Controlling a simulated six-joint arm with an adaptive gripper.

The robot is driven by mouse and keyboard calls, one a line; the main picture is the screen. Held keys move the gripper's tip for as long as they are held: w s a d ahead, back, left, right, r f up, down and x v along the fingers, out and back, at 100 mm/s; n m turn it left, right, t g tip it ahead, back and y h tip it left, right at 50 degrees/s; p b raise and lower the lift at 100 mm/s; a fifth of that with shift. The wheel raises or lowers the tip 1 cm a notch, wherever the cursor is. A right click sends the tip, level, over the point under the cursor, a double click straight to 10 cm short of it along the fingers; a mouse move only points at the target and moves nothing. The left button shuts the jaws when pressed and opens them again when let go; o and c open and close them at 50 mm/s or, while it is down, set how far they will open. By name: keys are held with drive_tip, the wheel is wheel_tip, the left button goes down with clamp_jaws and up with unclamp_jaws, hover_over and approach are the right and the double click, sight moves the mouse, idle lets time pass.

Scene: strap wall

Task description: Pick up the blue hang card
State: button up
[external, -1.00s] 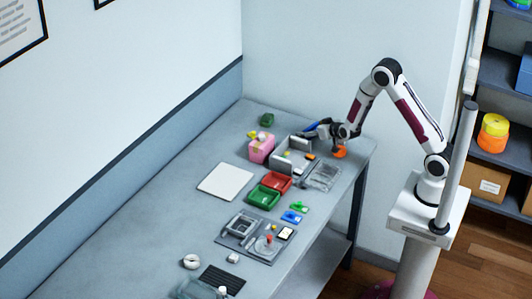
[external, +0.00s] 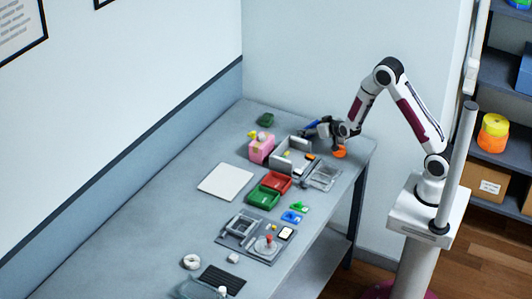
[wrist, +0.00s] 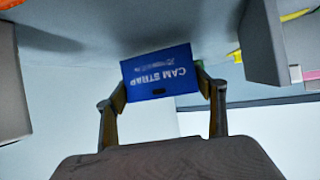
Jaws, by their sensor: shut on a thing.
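The blue hang card (wrist: 158,74) sits between my two fingers in the wrist view, with its white "CAM STRAP" lettering upside down and a dark slot near its lower edge. My gripper (wrist: 160,92) is shut on the card, one finger at each side edge. In the external view my gripper (external: 318,129) is over the far right part of the table, beside the grey open box. A small blue patch of the card (external: 309,126) shows at its tip. Most of the card is hidden there by the fingers.
A grey open box (external: 279,163), a pink box (external: 262,150) and a clear tray (external: 327,176) stand close to my gripper. An orange item (external: 340,153) lies below my wrist. Red (external: 287,182) and green (external: 262,204) bins are nearer. The left table edge is mostly clear.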

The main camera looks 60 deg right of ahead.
drive_tip(key=shift+r, duration=4.6)
